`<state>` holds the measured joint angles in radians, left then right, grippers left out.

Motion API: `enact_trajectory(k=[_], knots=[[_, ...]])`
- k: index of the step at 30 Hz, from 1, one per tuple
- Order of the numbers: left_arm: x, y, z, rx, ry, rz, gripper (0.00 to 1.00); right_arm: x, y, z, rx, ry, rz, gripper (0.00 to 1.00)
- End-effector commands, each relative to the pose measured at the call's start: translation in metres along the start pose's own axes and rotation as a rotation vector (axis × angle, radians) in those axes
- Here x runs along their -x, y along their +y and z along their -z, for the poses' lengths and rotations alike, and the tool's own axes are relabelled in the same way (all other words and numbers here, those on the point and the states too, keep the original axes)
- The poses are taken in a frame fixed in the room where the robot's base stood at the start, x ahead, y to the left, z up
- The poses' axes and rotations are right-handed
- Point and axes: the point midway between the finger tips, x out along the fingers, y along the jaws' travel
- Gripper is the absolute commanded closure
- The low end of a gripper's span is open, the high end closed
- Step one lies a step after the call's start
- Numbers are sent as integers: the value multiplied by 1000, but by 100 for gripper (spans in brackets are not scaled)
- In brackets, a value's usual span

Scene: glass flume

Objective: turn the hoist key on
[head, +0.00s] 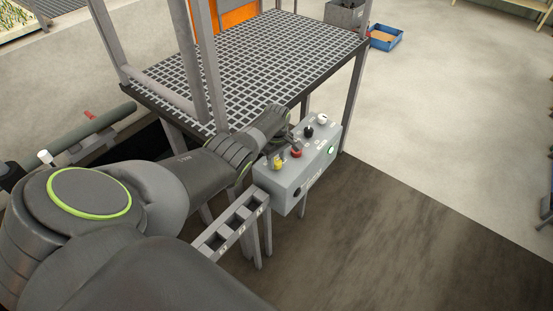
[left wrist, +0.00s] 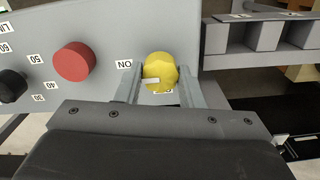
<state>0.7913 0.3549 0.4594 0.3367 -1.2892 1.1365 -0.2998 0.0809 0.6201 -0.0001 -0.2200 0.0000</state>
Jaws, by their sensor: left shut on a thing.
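A grey control box (head: 312,172) stands beside the grating platform. On it is a yellow knob (head: 277,163) with a white pointer mark, taken as the hoist key. It also shows in the left wrist view (left wrist: 161,71). My left gripper (head: 280,143) is shut on the yellow knob, one finger on each side in the left wrist view (left wrist: 160,88). The white mark points left there, toward an upside-down "ON" label (left wrist: 124,64). A second label below the knob is mostly hidden. My right gripper is not in view.
A red knob (head: 296,152), a black knob (head: 308,131) and a white knob (head: 322,118) sit close by on the box. A green button (head: 331,150) is on its side. A slotted grey rail (head: 232,226) adjoins the box. The floor at right is clear.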

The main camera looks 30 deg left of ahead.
Motion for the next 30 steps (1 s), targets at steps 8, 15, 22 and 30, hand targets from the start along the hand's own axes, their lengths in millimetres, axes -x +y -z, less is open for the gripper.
enact_trajectory(k=[8,15,22,30], knots=[[1,1,1,1,2,-3,59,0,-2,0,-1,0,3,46],[1,0,0,-1,1,-1,44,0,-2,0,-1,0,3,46],[4,0,0,-1,1,-2,44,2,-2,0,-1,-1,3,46],[37,0,1,-2,2,-4,44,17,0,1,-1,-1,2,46]])
